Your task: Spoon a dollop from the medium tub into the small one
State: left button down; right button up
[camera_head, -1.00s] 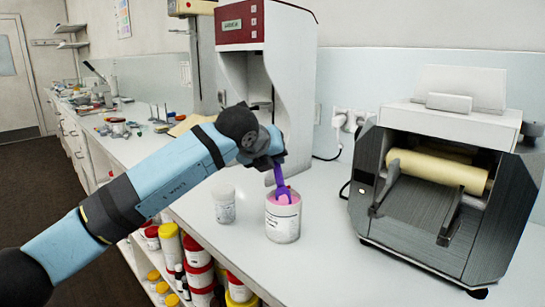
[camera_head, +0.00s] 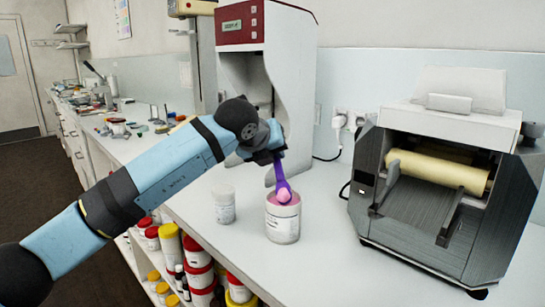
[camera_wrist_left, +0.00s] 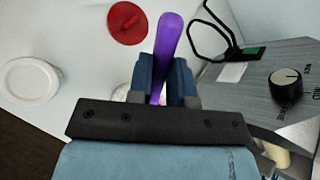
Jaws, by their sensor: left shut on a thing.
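The medium tub (camera_head: 283,226) is white with a printed label and stands upright on the bench, open, with pink inside. The small tub (camera_head: 224,207) is white and stands to its left; it also shows in the left wrist view (camera_wrist_left: 30,82). My left gripper (camera_head: 268,157) is shut on the purple spoon (camera_head: 281,176), above the medium tub. The spoon's bowl points down at the tub's mouth and carries a pink dollop (camera_head: 285,195). In the left wrist view the handle (camera_wrist_left: 168,42) stands between the fingers, which mostly hide the medium tub. My right gripper is not in view.
A grey roller mill (camera_head: 440,190) stands close on the right. A tall white and red machine (camera_head: 290,80) stands behind the tubs. A red disc (camera_wrist_left: 127,22) lies on the bench in the wrist view. Red- and yellow-lidded tubs (camera_head: 198,262) fill the shelf below.

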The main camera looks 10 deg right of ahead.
pick_arm(q)
jog(key=shift+r+p, duration=0.55)
jog(key=shift+r, duration=1.55)
